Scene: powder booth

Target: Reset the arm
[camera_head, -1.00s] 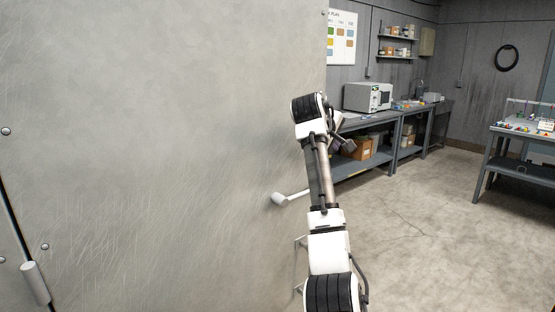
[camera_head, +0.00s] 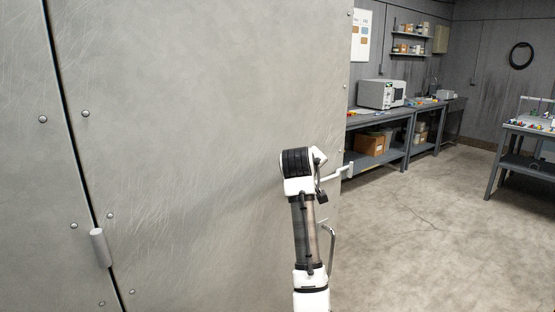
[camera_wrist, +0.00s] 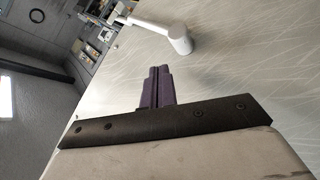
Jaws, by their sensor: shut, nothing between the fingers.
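In the wrist view my gripper (camera_wrist: 159,72) shows two dark purple fingers pressed together, with nothing between them. A scratched grey metal panel (camera_wrist: 250,70) fills the view beyond the fingertips. A white lever with a round knob end (camera_wrist: 179,40) stands out from the panel, apart from the fingers. In the head view my arm (camera_head: 305,230) rises from the bottom, beside the panel's right edge. The gripper itself is hard to make out there, at the far end of the arm.
The big grey panel (camera_head: 190,130) fills the left, with a seam and a hinge (camera_head: 101,248). A white lever (camera_head: 340,172) is close to my arm. A workbench (camera_head: 380,115) with a microwave-like box (camera_head: 382,93) and a table (camera_head: 525,135) stand behind. Floor (camera_head: 420,220) at right is clear.

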